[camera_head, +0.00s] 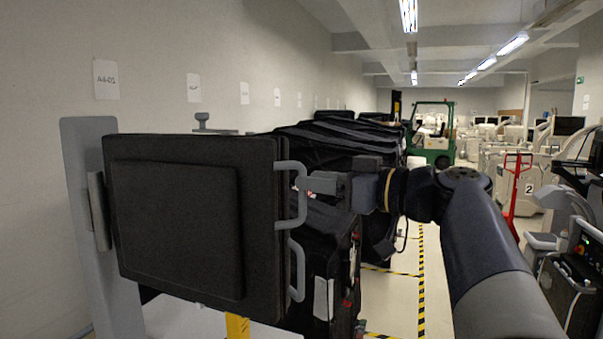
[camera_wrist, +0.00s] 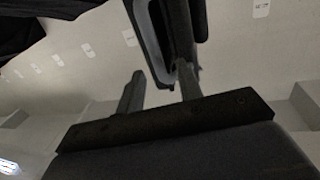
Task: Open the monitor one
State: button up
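The monitor (camera_head: 175,230) is a flat black panel at the left of the head view, held upright on a grey stand. Two grey handles are on its right edge, an upper handle (camera_head: 303,208) and a lower handle (camera_head: 299,268). My gripper (camera_head: 310,184) reaches in from the right at the upper handle. In the wrist view, the two fingers of my gripper (camera_wrist: 160,74) are apart. A grey handle loop (camera_wrist: 148,42) comes down to the space between the fingertips. I cannot tell whether either finger touches it.
The grey stand plate (camera_head: 88,190) is behind the monitor near the wall. Black covered carts (camera_head: 340,140) stand in a row behind. A striped floor aisle (camera_head: 420,290) is open on the right. A green forklift (camera_head: 436,140) and a red pallet jack (camera_head: 515,190) are farther back.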

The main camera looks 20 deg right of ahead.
jog(key=shift+w+a, duration=0.35)
jog(key=shift+c, duration=0.5)
grip_shut()
